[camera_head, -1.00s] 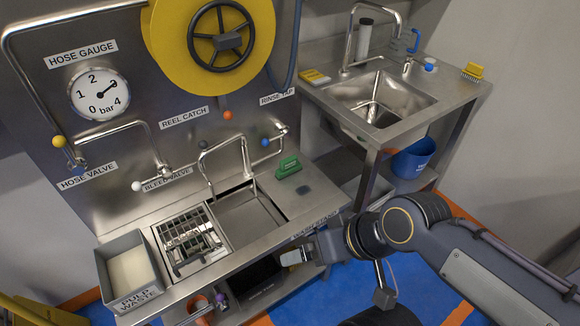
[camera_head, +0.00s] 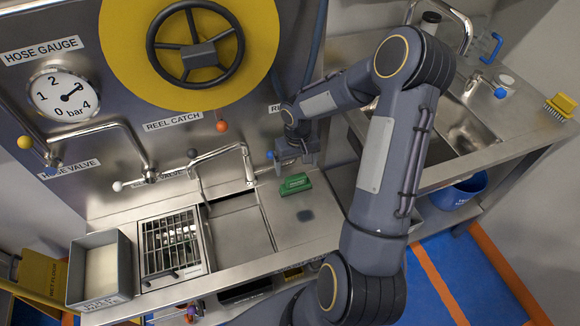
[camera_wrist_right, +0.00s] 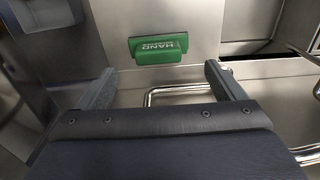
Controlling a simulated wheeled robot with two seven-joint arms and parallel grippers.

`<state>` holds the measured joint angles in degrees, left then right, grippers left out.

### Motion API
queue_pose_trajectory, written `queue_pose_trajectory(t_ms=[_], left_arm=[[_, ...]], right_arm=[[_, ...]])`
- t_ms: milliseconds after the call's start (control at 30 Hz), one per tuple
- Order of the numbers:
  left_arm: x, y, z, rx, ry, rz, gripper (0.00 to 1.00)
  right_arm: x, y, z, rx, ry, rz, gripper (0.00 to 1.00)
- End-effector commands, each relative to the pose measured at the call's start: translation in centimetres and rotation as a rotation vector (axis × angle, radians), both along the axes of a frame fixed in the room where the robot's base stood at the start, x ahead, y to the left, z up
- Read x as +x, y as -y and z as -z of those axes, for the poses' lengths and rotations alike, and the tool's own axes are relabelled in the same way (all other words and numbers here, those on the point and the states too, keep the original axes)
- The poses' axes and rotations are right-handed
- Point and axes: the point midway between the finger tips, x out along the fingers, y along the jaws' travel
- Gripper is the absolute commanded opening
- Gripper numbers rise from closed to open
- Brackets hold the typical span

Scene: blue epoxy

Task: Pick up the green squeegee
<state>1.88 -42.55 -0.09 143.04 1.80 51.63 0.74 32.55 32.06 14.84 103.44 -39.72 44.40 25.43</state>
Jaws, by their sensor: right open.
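The green squeegee (camera_head: 295,184) lies on the steel counter, right of the sink basin. In the right wrist view the squeegee (camera_wrist_right: 158,48) shows beyond the fingertips, with white lettering on its face. My right gripper (camera_head: 292,160) hangs just above and behind the squeegee in the head view, with a gap between them. In the right wrist view its two fingers (camera_wrist_right: 160,80) are spread apart, with nothing between them. My left gripper does not show.
The sink basin (camera_head: 240,232) and its bent tap (camera_head: 215,155) stand left of the squeegee. The back panel carries a yellow hose reel (camera_head: 120,40) and valves with coloured knobs. A grey pulp waste bin (camera_head: 125,265) stands at the left. A second steel sink (camera_head: 470,125) is at the right.

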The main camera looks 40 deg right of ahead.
Motion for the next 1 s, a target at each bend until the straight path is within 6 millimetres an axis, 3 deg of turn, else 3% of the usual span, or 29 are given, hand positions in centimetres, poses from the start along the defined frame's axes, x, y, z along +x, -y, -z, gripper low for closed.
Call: queue_pose_trajectory(t_ms=[700,1000], left_arm=[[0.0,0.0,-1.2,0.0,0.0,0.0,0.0],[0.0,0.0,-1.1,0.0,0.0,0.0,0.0]], right_arm=[[0.3,0.5,8.9,0.007,-0.015,0.006,0.89],[0.3,0.6,9.4,0.005,-0.012,0.006,0.89]])
